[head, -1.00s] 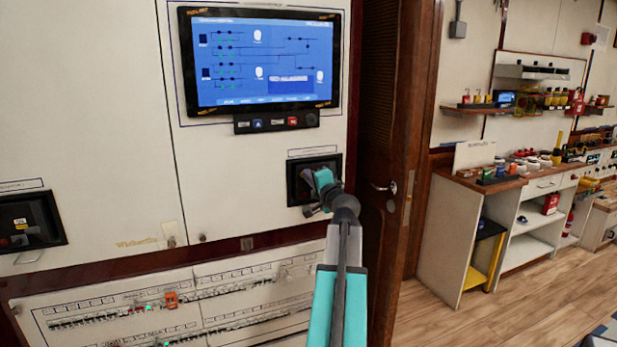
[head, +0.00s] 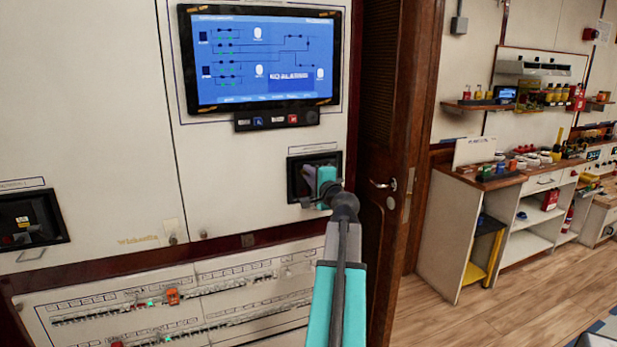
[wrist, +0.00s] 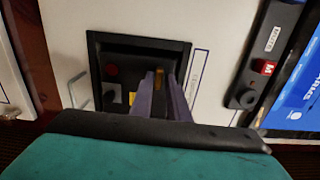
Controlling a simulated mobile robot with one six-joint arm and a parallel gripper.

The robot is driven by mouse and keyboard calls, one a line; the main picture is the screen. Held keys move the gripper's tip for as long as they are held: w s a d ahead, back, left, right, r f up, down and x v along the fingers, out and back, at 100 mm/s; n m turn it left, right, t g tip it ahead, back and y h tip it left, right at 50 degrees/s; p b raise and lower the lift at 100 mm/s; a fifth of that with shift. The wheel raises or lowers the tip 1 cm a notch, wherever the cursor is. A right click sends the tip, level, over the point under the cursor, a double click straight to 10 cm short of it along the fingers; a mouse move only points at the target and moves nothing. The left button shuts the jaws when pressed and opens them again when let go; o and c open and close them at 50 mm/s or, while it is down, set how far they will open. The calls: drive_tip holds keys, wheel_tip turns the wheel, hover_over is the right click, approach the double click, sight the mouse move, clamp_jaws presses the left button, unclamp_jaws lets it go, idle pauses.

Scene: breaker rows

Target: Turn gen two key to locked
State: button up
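A dark recessed panel (head: 294,182) is set in the white cabinet front under the screen; its label is too blurred to read. My gripper (head: 308,201) is at this recess and covers its lower right part. In the wrist view, a narrow brass-coloured piece, seemingly the key (wrist: 159,77), shows between the two fingertips of my gripper (wrist: 160,84). The fingers stand close on either side of it. I cannot tell whether they touch it. The key's position marks are not readable.
A blue screen (head: 262,62) with a button strip (head: 278,120) is above. In the wrist view, the recess also holds a red round part (wrist: 112,69). A similar recess (head: 28,220) is at far left. Breaker rows (head: 170,305) lie below. A wooden door (head: 395,130) stands close at right.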

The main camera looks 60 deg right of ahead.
drive_tip(key=shift+o, duration=1.2)
drive_tip(key=shift+w, duration=0.1)
drive_tip(key=shift+f, duration=0.1)
drive_tip(key=b+v, duration=0.4)
drive_tip(key=v, duration=1)
